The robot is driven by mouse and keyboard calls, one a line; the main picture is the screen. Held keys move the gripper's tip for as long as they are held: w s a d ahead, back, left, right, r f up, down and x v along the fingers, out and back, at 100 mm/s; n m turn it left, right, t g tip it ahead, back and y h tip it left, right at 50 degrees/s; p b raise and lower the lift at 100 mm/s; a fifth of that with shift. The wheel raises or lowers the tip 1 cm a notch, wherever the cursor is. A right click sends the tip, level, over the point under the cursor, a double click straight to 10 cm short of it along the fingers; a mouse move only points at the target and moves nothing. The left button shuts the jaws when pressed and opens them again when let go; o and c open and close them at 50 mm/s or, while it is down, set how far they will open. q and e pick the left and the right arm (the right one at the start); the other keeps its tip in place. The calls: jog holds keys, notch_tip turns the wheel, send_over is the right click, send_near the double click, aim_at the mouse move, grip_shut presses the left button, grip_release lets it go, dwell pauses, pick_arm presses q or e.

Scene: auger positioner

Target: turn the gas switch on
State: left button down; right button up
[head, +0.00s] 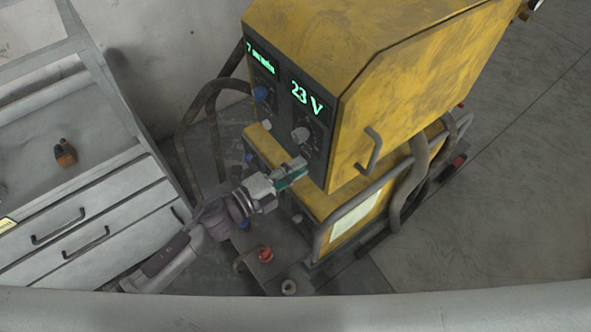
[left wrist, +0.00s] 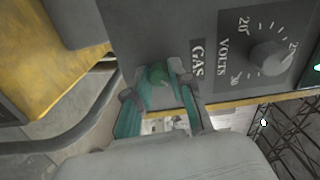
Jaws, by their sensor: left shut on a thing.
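In the head view my left gripper (head: 292,172) reaches the lower part of the panel of the yellow machine (head: 400,90) and hides the switch. The switch's exact setting is hard to read. My right gripper is not in view.
A volts dial (left wrist: 268,57) sits near the gas label. A grey drawer cabinet (head: 95,215) stands left, with a small orange item (head: 65,153) on top.

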pick_arm(q)
jog(key=shift+f+m, duration=0.1)
jog(key=shift+m, duration=0.5)
jog(key=c, duration=1)
grip_release()
jog(key=v, duration=1.2)
jog(key=shift+a, duration=0.1)
